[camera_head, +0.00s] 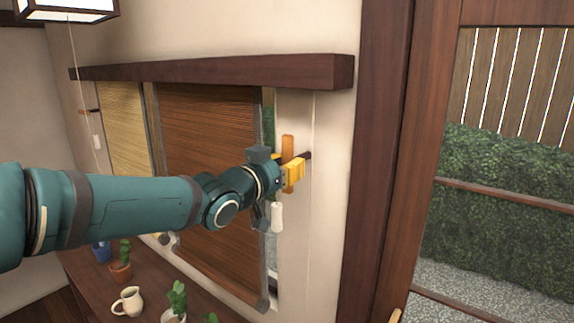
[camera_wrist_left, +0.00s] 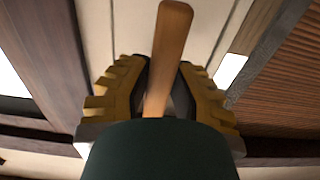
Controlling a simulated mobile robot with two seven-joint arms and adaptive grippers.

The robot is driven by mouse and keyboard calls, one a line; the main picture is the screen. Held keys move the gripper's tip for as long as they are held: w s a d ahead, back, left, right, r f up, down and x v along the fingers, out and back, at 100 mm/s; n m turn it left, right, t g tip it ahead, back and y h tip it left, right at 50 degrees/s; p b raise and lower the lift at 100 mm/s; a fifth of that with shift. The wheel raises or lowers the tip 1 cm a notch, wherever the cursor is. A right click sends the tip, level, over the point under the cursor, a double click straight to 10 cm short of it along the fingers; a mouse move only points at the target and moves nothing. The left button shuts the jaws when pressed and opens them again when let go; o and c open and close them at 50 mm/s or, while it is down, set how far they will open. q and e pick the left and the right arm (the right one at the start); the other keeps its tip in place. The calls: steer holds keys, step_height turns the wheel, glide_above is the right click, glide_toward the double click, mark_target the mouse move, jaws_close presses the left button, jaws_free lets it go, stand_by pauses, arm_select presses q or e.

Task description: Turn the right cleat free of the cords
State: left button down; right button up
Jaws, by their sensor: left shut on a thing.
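The right cleat (camera_head: 287,147) is a light wooden bar on the pale wall strip right of the window. It stands roughly upright in the head view, with a dark peg (camera_head: 307,155) beside it. My left gripper (camera_head: 294,172) has its yellow fingers shut on the cleat and hides its lower part. In the left wrist view the wooden bar (camera_wrist_left: 171,35) rises between the ridged fingers (camera_wrist_left: 158,85). A thin cord (camera_head: 313,120) runs down the wall right of the cleat. Any cord turns around the cleat are hidden. My right gripper is out of view.
A white cord pull (camera_head: 277,217) hangs just below the gripper. A brown slatted blind (camera_head: 205,140) covers the window behind my arm. The left cleat (camera_head: 91,111) is farther along the wall. A cream jug (camera_head: 128,302) and potted plants (camera_head: 121,272) stand below.

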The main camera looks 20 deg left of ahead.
arm_select(q)
steer(key=shift+r, duration=0.2)
steer(key=c, duration=0.8)
jaws_free()
steer(key=shift+f, duration=0.15)
steer(key=v, duration=1.2)
